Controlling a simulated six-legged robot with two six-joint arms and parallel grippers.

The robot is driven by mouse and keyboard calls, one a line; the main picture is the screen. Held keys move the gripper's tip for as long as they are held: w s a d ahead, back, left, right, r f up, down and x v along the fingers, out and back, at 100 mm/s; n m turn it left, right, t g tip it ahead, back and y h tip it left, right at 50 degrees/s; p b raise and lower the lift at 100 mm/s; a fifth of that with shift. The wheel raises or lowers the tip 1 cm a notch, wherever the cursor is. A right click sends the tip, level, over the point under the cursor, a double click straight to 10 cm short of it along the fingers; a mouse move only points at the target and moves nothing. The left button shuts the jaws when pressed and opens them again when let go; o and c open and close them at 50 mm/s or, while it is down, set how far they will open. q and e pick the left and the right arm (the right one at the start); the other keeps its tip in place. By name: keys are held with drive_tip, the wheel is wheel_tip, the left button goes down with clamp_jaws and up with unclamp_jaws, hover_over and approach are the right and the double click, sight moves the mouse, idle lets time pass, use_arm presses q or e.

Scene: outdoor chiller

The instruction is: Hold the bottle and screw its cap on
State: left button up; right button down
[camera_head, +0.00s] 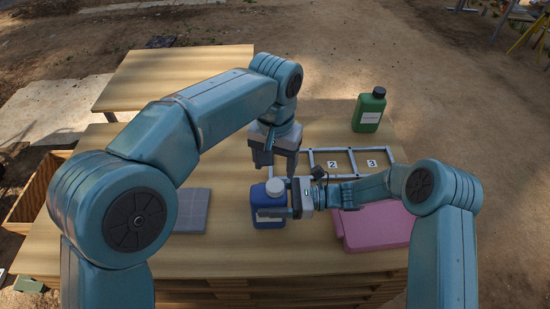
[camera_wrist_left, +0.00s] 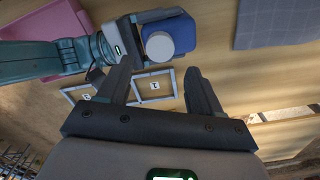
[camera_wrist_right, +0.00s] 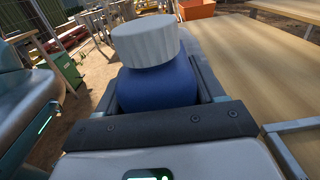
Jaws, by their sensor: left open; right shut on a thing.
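A blue bottle (camera_head: 262,208) with a white ribbed cap (camera_head: 275,187) on its top stands upright near the table's middle. My right gripper (camera_head: 289,200) is shut on the bottle's body from the right. In the right wrist view its fingers flank the blue body (camera_wrist_right: 158,88), and the cap (camera_wrist_right: 146,40) sits over the neck; I cannot tell how tight it is. My left gripper (camera_head: 277,164) is open and empty, pointing down above and just behind the cap. In the left wrist view the cap (camera_wrist_left: 160,46) lies beyond the open fingertips (camera_wrist_left: 160,75), apart from them.
A grey frame (camera_head: 350,150) with numbered compartments lies behind the bottle. A green bottle (camera_head: 369,110) stands at the back right. A pink case (camera_head: 375,226) lies under my right arm. A grey mat (camera_head: 188,211) lies left of the bottle. The table's front left is clear.

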sight(275, 185)
use_arm(q)
drive_tip(key=shift+f, duration=3.6)
drive_tip(key=c, duration=1.1)
drive_tip(key=o, duration=1.3)
drive_tip(key=shift+r, duration=0.15)
wheel_tip(275, 185, up, 12)
drive_tip(key=shift+f, duration=0.1)
